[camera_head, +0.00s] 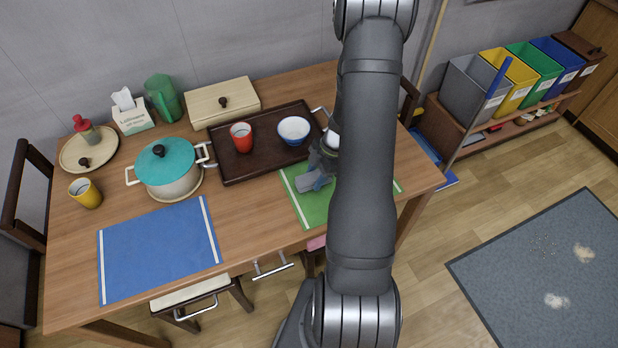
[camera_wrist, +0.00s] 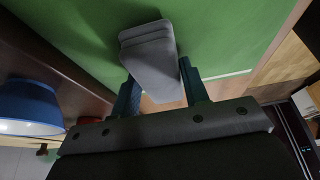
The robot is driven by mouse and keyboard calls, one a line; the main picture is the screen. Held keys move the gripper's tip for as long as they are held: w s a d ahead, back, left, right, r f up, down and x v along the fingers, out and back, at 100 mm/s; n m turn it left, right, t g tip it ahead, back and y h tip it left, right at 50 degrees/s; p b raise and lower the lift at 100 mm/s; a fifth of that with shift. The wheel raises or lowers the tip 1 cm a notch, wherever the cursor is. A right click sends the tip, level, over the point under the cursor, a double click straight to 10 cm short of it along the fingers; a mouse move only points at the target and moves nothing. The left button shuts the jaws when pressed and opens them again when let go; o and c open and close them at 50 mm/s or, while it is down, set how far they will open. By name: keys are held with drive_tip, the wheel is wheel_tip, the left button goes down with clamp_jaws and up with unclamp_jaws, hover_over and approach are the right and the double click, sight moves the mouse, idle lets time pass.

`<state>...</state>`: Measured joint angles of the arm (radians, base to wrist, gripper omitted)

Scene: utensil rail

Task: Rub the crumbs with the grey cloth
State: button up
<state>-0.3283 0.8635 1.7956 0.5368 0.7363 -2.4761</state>
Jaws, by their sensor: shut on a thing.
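My gripper (camera_head: 318,178) is over the green placemat (camera_head: 312,213) at the right of the table. It is shut on the folded grey cloth (camera_head: 304,185). In the wrist view the cloth (camera_wrist: 150,58) sticks out between the two dark teal fingers of my gripper (camera_wrist: 160,88), with green placemat behind it. I cannot tell whether the cloth touches the placemat. No crumbs show clearly on the table; my arm hides part of the placemat. Pale patches (camera_head: 557,300) and faint specks lie on the grey floor mat (camera_head: 500,275).
A dark tray (camera_head: 230,171) with a red cup (camera_head: 241,137) and a blue-and-white bowl (camera_head: 294,130) stands just behind the placemat. A teal-lidded pot (camera_head: 168,172) and a blue placemat (camera_head: 158,250) are at left. Coloured bins (camera_head: 515,82) stand on a low shelf at right.

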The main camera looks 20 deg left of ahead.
drive_tip(key=shift+w+d+f, duration=0.15)
drive_tip(key=shift+w+d, duration=1.25)
drive_tip(key=shift+w, duration=0.05)
drive_tip(key=shift+s+r, duration=0.1)
drive_tip(key=shift+r, duration=3.9)
